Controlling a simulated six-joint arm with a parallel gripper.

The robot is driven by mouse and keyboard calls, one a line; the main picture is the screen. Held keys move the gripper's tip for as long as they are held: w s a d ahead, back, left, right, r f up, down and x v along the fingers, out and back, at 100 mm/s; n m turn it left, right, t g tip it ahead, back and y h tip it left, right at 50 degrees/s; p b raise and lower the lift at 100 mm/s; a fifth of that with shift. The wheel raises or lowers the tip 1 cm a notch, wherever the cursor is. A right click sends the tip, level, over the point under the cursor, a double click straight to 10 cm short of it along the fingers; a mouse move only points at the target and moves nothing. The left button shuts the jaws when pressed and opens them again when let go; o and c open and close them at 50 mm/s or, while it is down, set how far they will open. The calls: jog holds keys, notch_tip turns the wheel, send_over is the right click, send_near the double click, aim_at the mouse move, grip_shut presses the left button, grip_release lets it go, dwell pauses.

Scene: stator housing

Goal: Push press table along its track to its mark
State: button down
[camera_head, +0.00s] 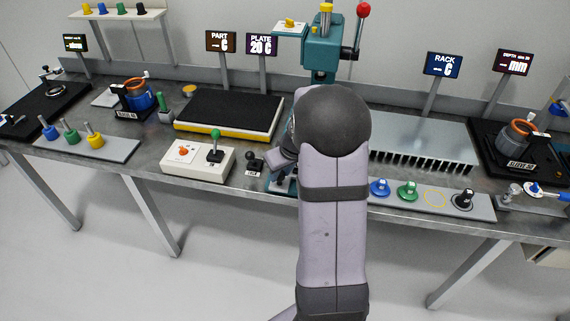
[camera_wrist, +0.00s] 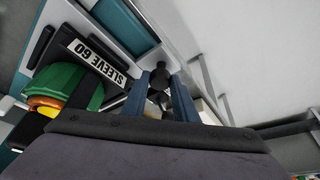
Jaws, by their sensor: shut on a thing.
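The teal press (camera_head: 325,50) stands at the back middle of the bench, with a red-knobbed lever at its right. Its lower part and most of the press table are hidden behind my arm in the head view. In the wrist view, my gripper (camera_wrist: 161,92) has its two blue-grey fingers closed about a dark knob (camera_wrist: 160,78). A teal strip on a pale base (camera_wrist: 125,25) lies just beyond it. A green part with an orange and yellow core (camera_wrist: 65,95) sits beside a "SLEEVE 60" label (camera_wrist: 97,62). The track's mark cannot be made out.
Left of my arm are a black-topped plate (camera_head: 228,113) and a control box (camera_head: 198,158) with a green-knobbed lever. At right are a finned rack (camera_head: 425,140) and a tray (camera_head: 480,208) with several coloured knobs. The floor in front is clear.

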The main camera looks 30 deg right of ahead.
jog(key=s+a+b, duration=0.2)
jog(key=s+a, duration=0.3)
jog(key=shift+s+a, duration=0.25)
jog(key=shift+a, duration=0.05)
jog(key=c, duration=1.4)
grip_release()
jog(key=shift+s+a, duration=0.1)
jog(key=shift+c, duration=0.2)
jog(key=v, duration=0.7)
jog(key=shift+r, duration=0.25)
